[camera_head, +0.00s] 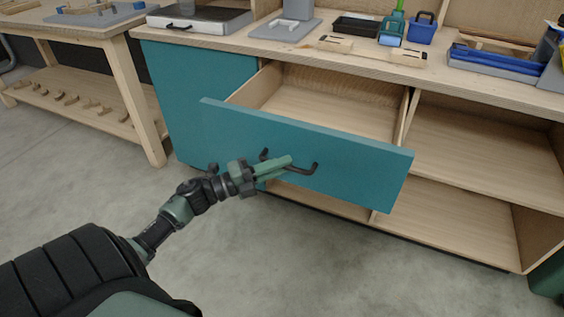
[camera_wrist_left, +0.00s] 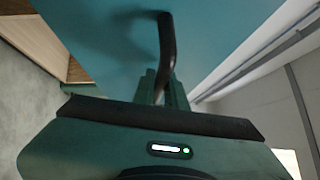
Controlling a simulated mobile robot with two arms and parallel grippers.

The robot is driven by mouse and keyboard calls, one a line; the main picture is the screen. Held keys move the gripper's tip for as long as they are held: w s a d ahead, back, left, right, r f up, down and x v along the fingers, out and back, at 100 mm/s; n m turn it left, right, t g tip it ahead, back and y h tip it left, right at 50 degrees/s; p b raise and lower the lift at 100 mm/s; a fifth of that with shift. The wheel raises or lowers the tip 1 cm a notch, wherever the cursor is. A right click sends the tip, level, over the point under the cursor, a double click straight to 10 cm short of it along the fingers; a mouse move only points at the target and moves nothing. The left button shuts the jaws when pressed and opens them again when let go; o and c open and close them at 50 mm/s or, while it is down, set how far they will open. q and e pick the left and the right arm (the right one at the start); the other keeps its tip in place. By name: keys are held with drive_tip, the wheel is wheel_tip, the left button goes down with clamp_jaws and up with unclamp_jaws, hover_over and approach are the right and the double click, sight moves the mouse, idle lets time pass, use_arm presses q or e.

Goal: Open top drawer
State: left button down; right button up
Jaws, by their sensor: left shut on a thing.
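The top drawer (camera_head: 350,157) has a teal front and is pulled well out of the wooden cabinet; its inside looks empty. A dark bar handle (camera_head: 303,171) is on its front. My left gripper (camera_head: 288,162) is at the handle, with its green fingers shut on it. In the left wrist view the dark handle (camera_wrist_left: 167,50) runs down from the teal drawer front (camera_wrist_left: 110,40) to between the fingers (camera_wrist_left: 163,92), which hide its lower part. My right gripper is in neither view.
The worktop (camera_head: 290,47) above holds a grey stand (camera_head: 285,27), a blue box (camera_head: 422,28) and a blue tray (camera_head: 490,62). Open shelves (camera_head: 470,150) are right of the drawer. A wooden workbench (camera_head: 130,80) stands at the left. The concrete floor in front is clear.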

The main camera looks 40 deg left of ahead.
use_arm(q)
drive_tip(key=c, duration=1.5)
unclamp_jaws()
drive_tip(key=shift+a, duration=0.1)
drive_tip(key=shift+o, duration=0.2)
drive_tip(key=v, duration=0.8)
